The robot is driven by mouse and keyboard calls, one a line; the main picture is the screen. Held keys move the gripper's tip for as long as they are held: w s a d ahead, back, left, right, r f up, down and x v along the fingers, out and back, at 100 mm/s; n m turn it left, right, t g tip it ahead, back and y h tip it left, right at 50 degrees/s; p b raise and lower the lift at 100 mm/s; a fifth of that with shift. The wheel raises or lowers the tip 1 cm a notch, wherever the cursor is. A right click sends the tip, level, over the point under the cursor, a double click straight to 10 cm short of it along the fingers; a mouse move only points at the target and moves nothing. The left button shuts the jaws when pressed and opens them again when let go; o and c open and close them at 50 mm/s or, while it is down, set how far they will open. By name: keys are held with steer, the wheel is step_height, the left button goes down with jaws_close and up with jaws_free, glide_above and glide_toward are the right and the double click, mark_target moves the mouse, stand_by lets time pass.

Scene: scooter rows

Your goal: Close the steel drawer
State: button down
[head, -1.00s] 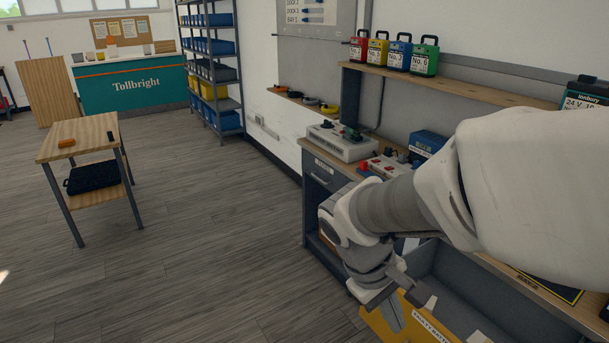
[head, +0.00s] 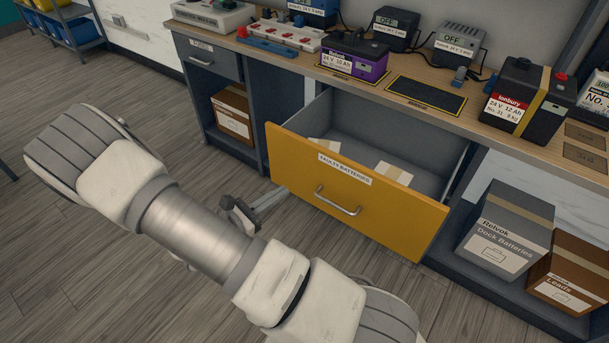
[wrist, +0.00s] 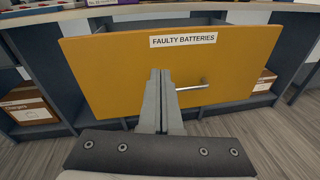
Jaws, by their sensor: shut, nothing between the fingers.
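The open drawer (head: 345,189) has a yellow front with a "FAULTY BATTERIES" label, a bar handle (head: 337,203) and grey inner walls. It sticks out from under the bench, with pale cartons or papers (head: 393,173) inside. Its front also fills the middle of the wrist view (wrist: 120,75), with the handle (wrist: 193,87) right of my fingers. My gripper (head: 284,191) is shut and empty, in front of the drawer's left part. In the wrist view my closed fingers (wrist: 160,73) point at the front below the label. I cannot tell whether they touch it.
A small grey drawer (head: 209,59) at the left of the bench is shut. Batteries and chargers stand on the benchtop (head: 300,57). Boxes (head: 506,229) sit on the lower shelf at right, and a brown carton (head: 232,114) at left. The floor before the bench is clear.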

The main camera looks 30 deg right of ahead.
step_height(320, 180, down, 4)
steer(key=w+n+t, duration=0.1)
steer(key=n+t, duration=0.2)
steer(key=b, duration=0.4)
glide_toward(312, 163)
steer(key=x, duration=0.6)
steer(key=shift+w+d, duration=0.1)
steer(key=shift+d, duration=0.3)
steer(key=shift+d, duration=0.1)
